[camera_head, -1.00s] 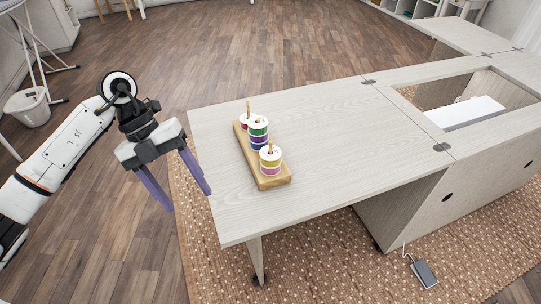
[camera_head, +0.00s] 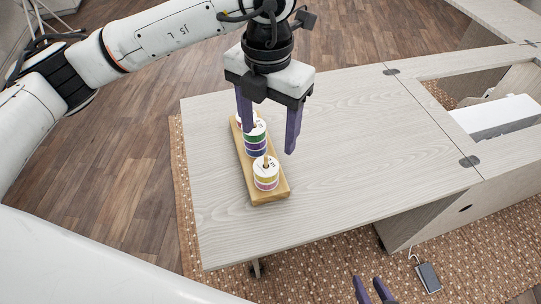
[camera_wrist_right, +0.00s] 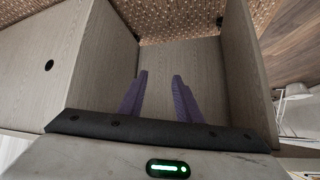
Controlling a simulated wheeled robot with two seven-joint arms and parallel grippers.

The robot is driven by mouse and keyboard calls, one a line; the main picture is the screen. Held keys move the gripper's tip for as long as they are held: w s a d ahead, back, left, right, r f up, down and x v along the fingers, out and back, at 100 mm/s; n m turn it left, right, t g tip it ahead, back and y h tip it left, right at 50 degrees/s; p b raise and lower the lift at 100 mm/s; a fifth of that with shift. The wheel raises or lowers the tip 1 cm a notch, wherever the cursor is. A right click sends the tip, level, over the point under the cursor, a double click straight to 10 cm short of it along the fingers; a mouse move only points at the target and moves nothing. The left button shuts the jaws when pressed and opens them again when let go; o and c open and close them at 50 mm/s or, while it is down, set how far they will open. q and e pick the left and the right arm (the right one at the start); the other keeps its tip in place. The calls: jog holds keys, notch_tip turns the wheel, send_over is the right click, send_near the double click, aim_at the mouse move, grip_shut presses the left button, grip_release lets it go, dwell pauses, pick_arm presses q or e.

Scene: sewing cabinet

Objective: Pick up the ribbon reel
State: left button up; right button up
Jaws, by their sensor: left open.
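Ribbon reels with white tops sit on pegs of a wooden stand (camera_head: 271,196) on the sewing table. The front reel (camera_head: 265,175) shows yellow and pink bands. The middle reel (camera_head: 256,140) shows green and purple. A reddish reel at the back is partly hidden by a finger of my left gripper. My left gripper (camera_head: 268,138) is open, pointing down over the far part of the stand. One finger overlaps the back and middle reels in the head view; contact cannot be told. My right gripper (camera_head: 375,291) is low at the bottom edge, its fingers apart and empty in the right wrist view (camera_wrist_right: 159,78).
The pale wood tabletop (camera_head: 340,150) is clear to the right of the stand. An opening with a white object (camera_head: 494,117) is at the right. A dark device (camera_head: 429,277) lies on the woven rug. The right wrist view shows cabinet panels (camera_wrist_right: 182,52) around my right fingers.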

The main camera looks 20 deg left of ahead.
aim_at(266, 163)
pick_arm(q)
jog(key=f, duration=0.3)
jog(key=shift+s+f, duration=0.3)
jog(key=shift+s, duration=0.1)
jog(key=f, duration=0.2)
jog(key=s+f+p, duration=0.1)
jog(key=f, duration=0.1)
jog(key=shift+f, duration=0.15)
jog(key=shift+w+f, duration=0.15)
jog(key=shift+f, duration=0.25)
jog(key=c, duration=1.1)
pick_arm(e)
jog(key=shift+s+d+f, duration=0.15)
jog(key=shift+s, duration=0.8)
